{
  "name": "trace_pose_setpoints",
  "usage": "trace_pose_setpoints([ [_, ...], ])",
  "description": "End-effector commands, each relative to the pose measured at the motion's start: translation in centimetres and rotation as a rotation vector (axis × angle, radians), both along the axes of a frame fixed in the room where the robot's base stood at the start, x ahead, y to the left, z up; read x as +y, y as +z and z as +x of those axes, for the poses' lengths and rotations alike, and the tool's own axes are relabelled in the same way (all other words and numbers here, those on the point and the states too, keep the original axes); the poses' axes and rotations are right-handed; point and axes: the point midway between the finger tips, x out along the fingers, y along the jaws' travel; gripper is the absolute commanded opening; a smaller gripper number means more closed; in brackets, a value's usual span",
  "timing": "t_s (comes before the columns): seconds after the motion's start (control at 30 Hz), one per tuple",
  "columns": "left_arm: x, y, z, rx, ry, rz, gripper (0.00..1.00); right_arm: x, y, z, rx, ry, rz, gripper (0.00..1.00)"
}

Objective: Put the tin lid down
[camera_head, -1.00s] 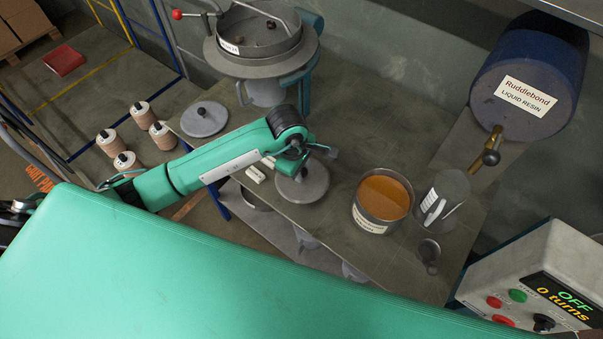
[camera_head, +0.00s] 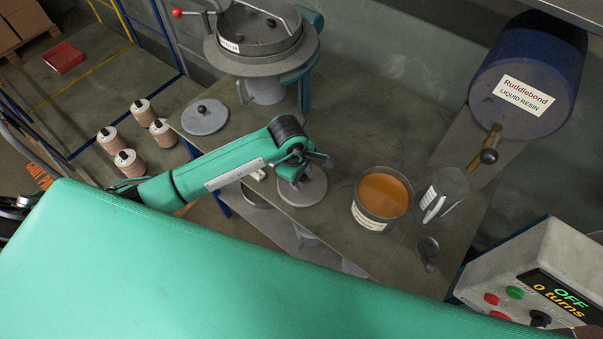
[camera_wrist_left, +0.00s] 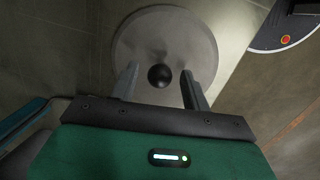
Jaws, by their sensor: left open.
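The tin lid (camera_head: 312,193), a flat grey disc with a dark round knob, lies flat on the bench near its front edge, left of the tin (camera_head: 371,222) of orange contents. My left gripper (camera_head: 291,178) is right over the lid, partly covering it. In the left wrist view, the lid (camera_wrist_left: 190,40) fills the top middle. Its black knob (camera_wrist_left: 159,76) sits between the two open fingers (camera_wrist_left: 160,85), with a gap on both sides. My right gripper is not in view.
A second grey lid with a knob (camera_head: 205,120) lies at the bench's left end. Right of the tin stand a clear jug (camera_head: 450,185) and a small dark cup (camera_head: 428,248). A blue resin drum (camera_head: 525,75) hangs over the back right. Bare bench (camera_head: 370,125) lies behind the tin.

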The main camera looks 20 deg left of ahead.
Motion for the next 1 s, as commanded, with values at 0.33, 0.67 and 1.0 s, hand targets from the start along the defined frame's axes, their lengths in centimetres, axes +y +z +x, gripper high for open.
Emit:
trace_pose_setpoints([
  [0.33, 0.6, 4.5, -0.3, -0.006, -0.002, 0.000, 0.48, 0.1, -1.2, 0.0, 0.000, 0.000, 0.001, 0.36],
  [0.67, 1.4, 10.7, -1.1, -0.003, -0.001, -0.001, 0.48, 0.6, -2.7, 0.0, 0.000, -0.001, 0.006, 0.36],
  [1.0, 1.5, 12.1, -1.4, 0.000, 0.000, 0.000, 0.48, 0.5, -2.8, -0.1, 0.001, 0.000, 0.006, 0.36],
])
